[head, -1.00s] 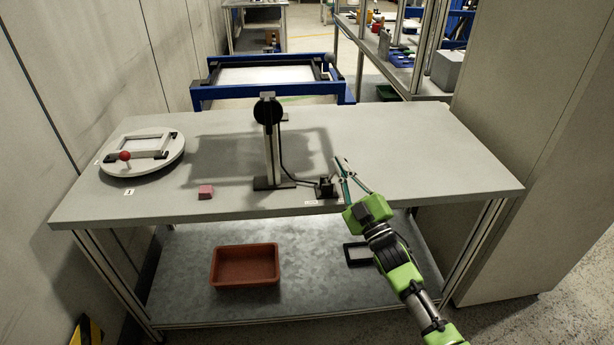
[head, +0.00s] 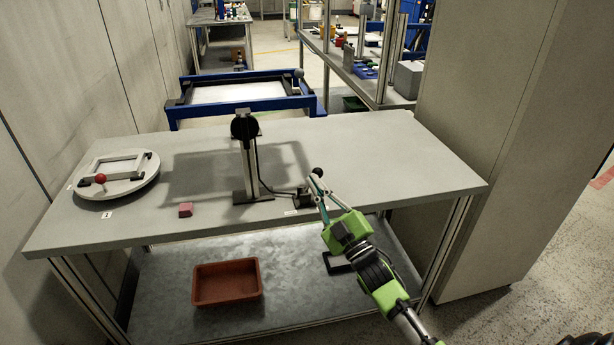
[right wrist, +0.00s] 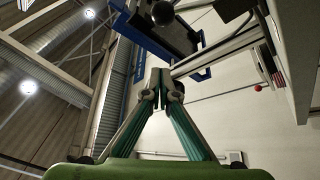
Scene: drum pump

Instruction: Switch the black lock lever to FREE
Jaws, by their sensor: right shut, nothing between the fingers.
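The black lock lever shows in the head view as a small dark block with a round black knob (head: 318,172), at the front edge of the grey table (head: 400,170). A small white label (head: 291,212) lies at its left. My right gripper (head: 311,180) is at the lever, its fingertips overlapping it in the picture; I cannot tell whether they touch. In the right wrist view the fingers (right wrist: 164,78) are shut with nothing between them. A dark round shape (right wrist: 163,13) shows beyond the tips; I cannot tell what it is. My left gripper is not in view.
A post with a black disc (head: 244,128) stands left of the lever, a cable running between them. A pink block (head: 185,209) and a round plate with a red knob (head: 145,178) are farther left. A red-brown bin (head: 227,283) sits on the lower shelf. A tall cabinet (head: 490,150) stands at right.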

